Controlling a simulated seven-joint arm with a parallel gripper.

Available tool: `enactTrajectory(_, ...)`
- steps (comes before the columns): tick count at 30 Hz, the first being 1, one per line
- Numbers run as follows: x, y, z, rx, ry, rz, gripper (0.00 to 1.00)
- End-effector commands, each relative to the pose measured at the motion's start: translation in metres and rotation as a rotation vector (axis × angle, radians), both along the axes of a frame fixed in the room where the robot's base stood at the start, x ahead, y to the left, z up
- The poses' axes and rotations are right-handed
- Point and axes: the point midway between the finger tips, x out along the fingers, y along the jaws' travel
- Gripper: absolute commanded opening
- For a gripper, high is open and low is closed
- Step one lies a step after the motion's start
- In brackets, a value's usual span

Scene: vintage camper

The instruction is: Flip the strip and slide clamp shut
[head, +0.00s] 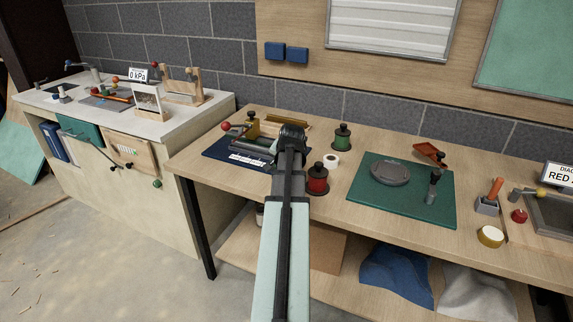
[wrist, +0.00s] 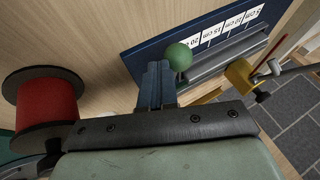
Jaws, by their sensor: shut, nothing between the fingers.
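A dark blue base (head: 215,147) lies at the left end of the wooden bench. It carries grey rails, a white length scale (head: 248,160), a brass-coloured block (head: 253,127) and a lever with a red ball (head: 225,126). In the wrist view the scale (wrist: 226,27) and the yellow block (wrist: 239,75) lie beyond my fingers. A green ball (wrist: 178,56) is right beside my fingertips; I cannot tell whether they touch. My gripper (wrist: 156,70) is shut and empty. In the head view my wrist hides the fingertips and part of the base. I cannot clearly identify the strip.
A red spool (head: 317,178) stands close to my wrist, with a white roll (head: 331,162) and a green spool (head: 342,137) behind it. A green mat (head: 400,205) lies to the right. A separate cabinet (head: 205,110) stands at the left across a gap.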

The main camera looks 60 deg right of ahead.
Motion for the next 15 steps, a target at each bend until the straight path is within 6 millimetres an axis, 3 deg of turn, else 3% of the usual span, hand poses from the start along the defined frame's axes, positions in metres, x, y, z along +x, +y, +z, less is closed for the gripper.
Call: enactTrajectory(15, 0.051, -0.009, 0.001, -0.002, 0.001, -0.483, 0.00)
